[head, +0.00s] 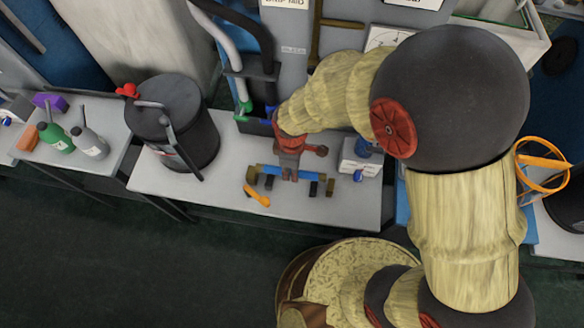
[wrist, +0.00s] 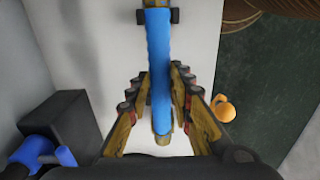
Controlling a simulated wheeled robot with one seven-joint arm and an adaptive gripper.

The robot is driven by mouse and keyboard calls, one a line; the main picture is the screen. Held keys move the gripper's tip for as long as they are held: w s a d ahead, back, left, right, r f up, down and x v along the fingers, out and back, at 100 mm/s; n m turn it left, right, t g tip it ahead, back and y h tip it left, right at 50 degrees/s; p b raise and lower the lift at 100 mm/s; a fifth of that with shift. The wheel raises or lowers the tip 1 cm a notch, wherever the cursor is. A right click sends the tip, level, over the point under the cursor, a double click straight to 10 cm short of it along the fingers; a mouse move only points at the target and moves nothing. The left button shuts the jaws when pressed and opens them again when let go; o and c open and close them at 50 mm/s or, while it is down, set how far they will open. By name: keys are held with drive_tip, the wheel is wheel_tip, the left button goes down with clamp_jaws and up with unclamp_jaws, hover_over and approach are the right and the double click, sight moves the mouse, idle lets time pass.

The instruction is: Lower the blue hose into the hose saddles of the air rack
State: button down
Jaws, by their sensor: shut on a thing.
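The blue hose (wrist: 158,60) runs straight between the fingers of my gripper (wrist: 157,85) in the wrist view. My gripper, reddish in the head view (head: 289,174), is shut on the hose near its middle. Blue stretches of the hose (head: 268,170) show on both sides of the fingers. A dark saddle (wrist: 140,16) shows beside the hose's far end. I cannot tell whether the hose touches the saddles.
The rack stands on a pale bench (head: 215,197). An orange item (head: 257,195) lies near the bench's front edge. A black drum (head: 178,120) stands left, and a white box (head: 360,158) with blue parts stands right. Hanging grey and black hoses are behind.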

drive_tip(key=shift+f+b, duration=1.8)
drive_tip(key=shift+f, duration=1.5)
drive_tip(key=c, duration=1.6)
unclamp_jaws()
drive_tip(key=o, duration=0.5)
drive_tip(key=shift+c, duration=0.2)
drive_tip(key=shift+o, duration=1.2)
drive_tip(key=shift+r, duration=0.1)
drive_tip(key=shift+r+p, duration=3.7)
drive_tip(key=shift+r, duration=0.75)
